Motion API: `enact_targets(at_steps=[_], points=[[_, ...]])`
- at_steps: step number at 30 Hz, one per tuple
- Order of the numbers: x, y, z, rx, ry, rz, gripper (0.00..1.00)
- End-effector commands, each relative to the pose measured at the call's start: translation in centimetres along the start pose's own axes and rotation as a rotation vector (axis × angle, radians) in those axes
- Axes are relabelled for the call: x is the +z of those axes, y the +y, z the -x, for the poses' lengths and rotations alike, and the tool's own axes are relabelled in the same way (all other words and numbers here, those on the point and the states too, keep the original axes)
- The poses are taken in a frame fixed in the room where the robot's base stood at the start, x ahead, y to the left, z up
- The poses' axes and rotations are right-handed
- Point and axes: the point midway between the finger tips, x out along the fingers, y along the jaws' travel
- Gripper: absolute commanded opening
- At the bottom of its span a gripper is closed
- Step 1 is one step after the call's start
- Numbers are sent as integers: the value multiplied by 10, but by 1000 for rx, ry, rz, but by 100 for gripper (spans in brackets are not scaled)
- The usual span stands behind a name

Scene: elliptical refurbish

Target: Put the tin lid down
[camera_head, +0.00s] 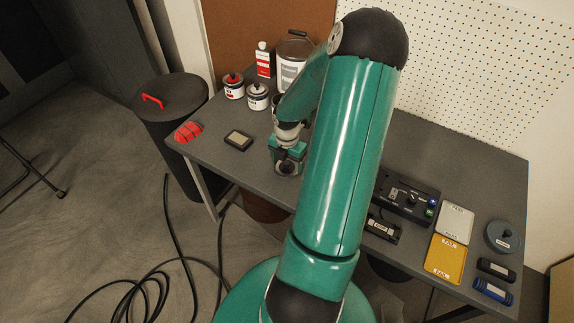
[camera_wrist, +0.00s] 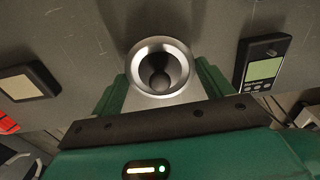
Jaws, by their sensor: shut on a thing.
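My gripper (camera_head: 288,165) is low over the left part of the grey workbench (camera_head: 335,112), pointing down. In the wrist view its two green fingers (camera_wrist: 161,78) are shut on a round metal piece, which I take to be the tin lid (camera_wrist: 142,65). It has a bright silver rim, a dark hollow and a dark round knob in the middle. Whether its underside touches the bench is hidden. Two small tins stand at the back left, one with a red top (camera_head: 234,88) and one with a grey knobbed top (camera_head: 258,98).
A dark-framed beige pad (camera_head: 238,140) lies left of my gripper, with a red rounded object (camera_head: 188,132) beyond it. A handheld meter (camera_wrist: 263,65) lies close on the right in the wrist view. A bucket (camera_head: 292,70) and red-white bottle (camera_head: 263,62) stand behind.

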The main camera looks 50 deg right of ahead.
Motion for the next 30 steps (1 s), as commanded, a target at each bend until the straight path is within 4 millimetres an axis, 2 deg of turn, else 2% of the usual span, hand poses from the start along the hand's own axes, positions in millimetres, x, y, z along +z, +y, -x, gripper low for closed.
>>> enact_targets(at_steps=[3,14,15,18,26,30], points=[[-1,1,-16,0,2,1,57],[0,0,-20,0,0,0,57],[0,0,-20,1,-1,0,83],[0,0,-20,1,-1,0,100],[0,0,-18,1,-1,0,100],[1,0,-4,2,-4,-2,100]])
